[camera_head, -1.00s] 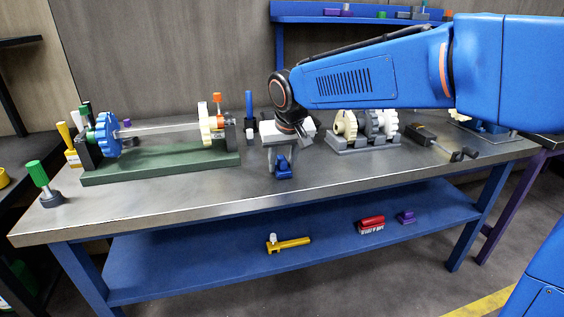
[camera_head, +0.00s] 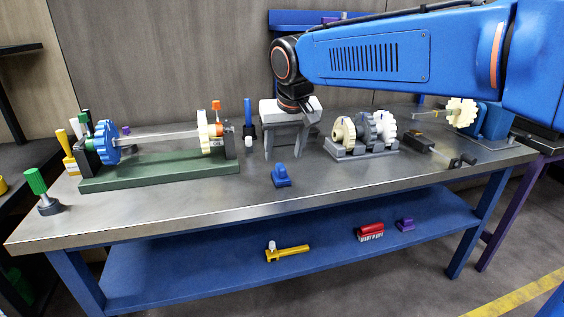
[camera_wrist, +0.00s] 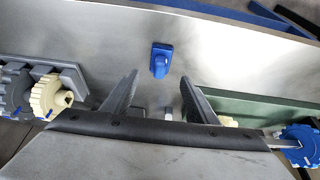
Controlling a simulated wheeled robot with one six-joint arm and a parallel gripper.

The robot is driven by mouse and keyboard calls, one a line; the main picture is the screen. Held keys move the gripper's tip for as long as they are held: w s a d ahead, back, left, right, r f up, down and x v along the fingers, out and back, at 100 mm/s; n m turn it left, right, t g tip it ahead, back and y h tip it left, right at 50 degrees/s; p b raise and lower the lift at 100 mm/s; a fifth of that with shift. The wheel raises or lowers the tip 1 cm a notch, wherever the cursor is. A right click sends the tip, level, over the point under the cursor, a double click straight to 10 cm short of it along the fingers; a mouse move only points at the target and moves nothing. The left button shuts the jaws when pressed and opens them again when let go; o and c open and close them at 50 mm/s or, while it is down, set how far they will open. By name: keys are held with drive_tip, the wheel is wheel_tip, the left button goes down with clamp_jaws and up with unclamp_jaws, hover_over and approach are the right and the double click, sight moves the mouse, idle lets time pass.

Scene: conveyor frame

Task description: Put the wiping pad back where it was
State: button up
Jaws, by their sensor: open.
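The wiping pad seems to be the small blue block with a raised grip (camera_head: 281,176), standing on the metal bench top near its front middle. It also shows in the wrist view (camera_wrist: 161,60), upper middle, beyond the fingertips. My gripper (camera_head: 282,150) points down above the bench, behind the pad and clear of it. In the wrist view my gripper (camera_wrist: 158,92) has its two fingers wide apart with nothing between them.
A green fixture (camera_head: 160,172) with a shaft and gears stands left. A grey rack of gears (camera_head: 362,150) stands right, with a black tool (camera_head: 432,150) beyond it. A green-handled tool (camera_head: 42,190) is at the left corner. The bench front around the pad is clear.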

drive_tip(key=s+d+f+m, duration=0.1)
drive_tip(key=s+d, duration=0.5)
drive_tip(key=d, duration=0.3)
drive_tip(key=s+d+f, duration=0.2)
drive_tip(key=s+d, duration=0.4)
drive_tip(key=d, duration=0.3)
drive_tip(key=s+d+f+m+h, duration=0.1)
drive_tip(key=s+d+f+m, duration=0.1)
drive_tip(key=s+d+f, duration=0.9)
drive_tip(key=s+f, duration=0.1)
drive_tip(key=s, duration=0.3)
drive_tip(key=shift+f+t, duration=0.3)
drive_tip(key=shift+s, duration=0.1)
